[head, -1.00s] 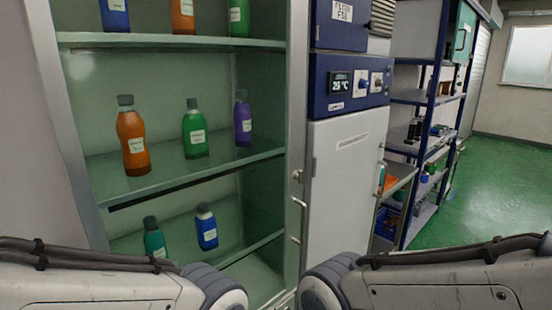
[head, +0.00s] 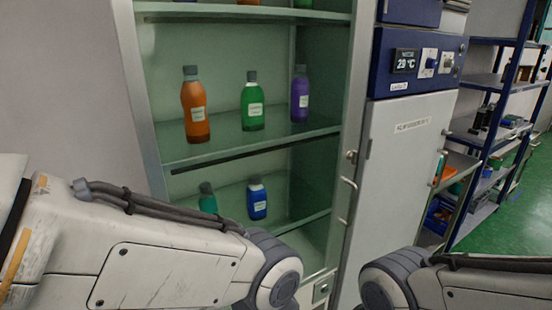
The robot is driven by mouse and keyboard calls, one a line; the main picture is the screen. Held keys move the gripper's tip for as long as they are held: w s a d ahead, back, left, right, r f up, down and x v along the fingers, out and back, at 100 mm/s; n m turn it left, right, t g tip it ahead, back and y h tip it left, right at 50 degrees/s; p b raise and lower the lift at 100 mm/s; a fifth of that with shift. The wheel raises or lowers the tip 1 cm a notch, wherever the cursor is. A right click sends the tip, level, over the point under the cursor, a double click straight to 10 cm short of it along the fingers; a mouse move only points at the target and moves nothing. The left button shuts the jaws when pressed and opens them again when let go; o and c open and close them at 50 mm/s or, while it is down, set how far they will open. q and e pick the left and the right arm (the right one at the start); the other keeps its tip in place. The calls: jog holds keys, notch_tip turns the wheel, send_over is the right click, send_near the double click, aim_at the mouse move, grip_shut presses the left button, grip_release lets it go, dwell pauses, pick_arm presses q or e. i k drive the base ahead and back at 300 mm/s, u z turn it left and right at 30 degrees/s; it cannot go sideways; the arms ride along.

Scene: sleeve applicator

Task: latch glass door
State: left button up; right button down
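A tall cabinet with a pale metal frame (head: 146,110) stands in the middle of the head view. Its glass door (head: 222,158) seems to cover the front with a greenish tint; I cannot tell whether it sits fully flush. A bar handle (head: 348,196) and a small round knob (head: 351,156) are on the frame's right edge. A small metal plate-like fitting (head: 321,290) shows low at the right. Both my arms reach in from the bottom, below and in front of the cabinet. Neither gripper is in view.
Behind the glass stand an orange bottle (head: 195,108), a green bottle (head: 252,104), a purple bottle (head: 299,95) and others. A white and blue unit (head: 404,170) stands right of the cabinet. A blue-framed shelf rack (head: 490,140) is farther right, with green floor (head: 487,222) beside it.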

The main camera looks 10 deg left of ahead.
aim_at(353, 155)
jog(key=k, duration=0.6)
jog(key=z, duration=0.65)
jog(key=i, duration=1.6)
jog(key=u, duration=0.35)
